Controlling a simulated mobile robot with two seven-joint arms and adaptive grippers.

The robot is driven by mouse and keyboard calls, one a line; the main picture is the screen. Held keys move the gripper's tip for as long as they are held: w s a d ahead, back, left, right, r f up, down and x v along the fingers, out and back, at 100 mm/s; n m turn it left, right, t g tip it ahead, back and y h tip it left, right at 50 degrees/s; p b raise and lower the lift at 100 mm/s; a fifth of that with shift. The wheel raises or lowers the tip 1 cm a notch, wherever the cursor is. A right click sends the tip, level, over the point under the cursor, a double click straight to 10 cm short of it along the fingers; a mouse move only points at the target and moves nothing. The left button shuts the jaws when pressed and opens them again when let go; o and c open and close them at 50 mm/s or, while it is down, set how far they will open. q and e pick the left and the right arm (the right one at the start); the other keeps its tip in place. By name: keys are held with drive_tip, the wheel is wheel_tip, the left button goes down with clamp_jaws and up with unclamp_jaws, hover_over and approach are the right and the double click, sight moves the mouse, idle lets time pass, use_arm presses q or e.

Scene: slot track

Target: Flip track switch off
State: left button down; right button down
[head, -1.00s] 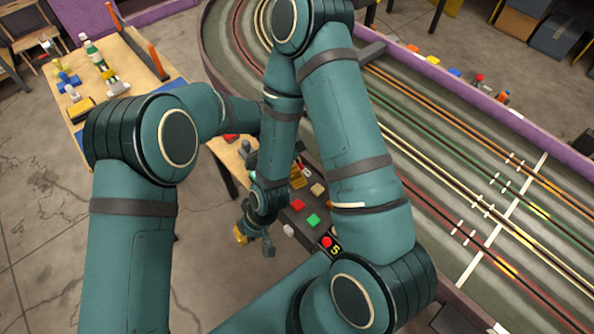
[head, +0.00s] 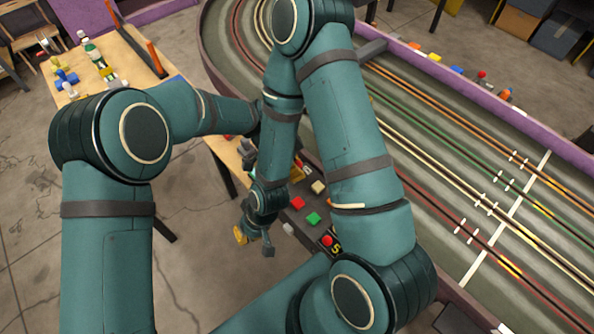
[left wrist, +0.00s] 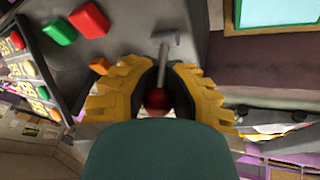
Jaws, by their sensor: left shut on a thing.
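The switch lever (left wrist: 167,62) shows in the left wrist view as a grey metal stem with a red ball knob (left wrist: 157,99). My left gripper (left wrist: 158,92) is shut on the knob, with a yellow finger on each side of it. In the head view my left gripper (head: 298,174) is mostly hidden behind my other arm; only a bit of yellow shows at the track's near edge. The switch cannot be made out there. My right gripper (head: 254,243) hangs over the floor beside the track edge, its fingers apart and empty.
Red (head: 297,203) and green (head: 313,219) blocks lie on the dark ledge beside the slot track (head: 480,190). A panel with a red button (head: 328,241) is close by. A wooden table (head: 125,62) with bottles stands at the upper left. My right arm crosses above the ledge.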

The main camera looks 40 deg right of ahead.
use_arm(q)
drive_tip(key=h+b, duration=0.2)
drive_tip(key=b, duration=0.1)
drive_tip(key=shift+w+a, duration=0.15)
drive_tip(key=shift+a, duration=0.25)
drive_tip(key=shift+a+r+m+h, duration=0.25)
drive_tip(key=shift+m+h, duration=0.05)
drive_tip(key=shift+h, duration=0.4)
drive_tip(key=shift+a+r+m+h, duration=0.1)
drive_tip(key=shift+a+m+h, duration=0.2)
drive_tip(key=shift+h, duration=0.9)
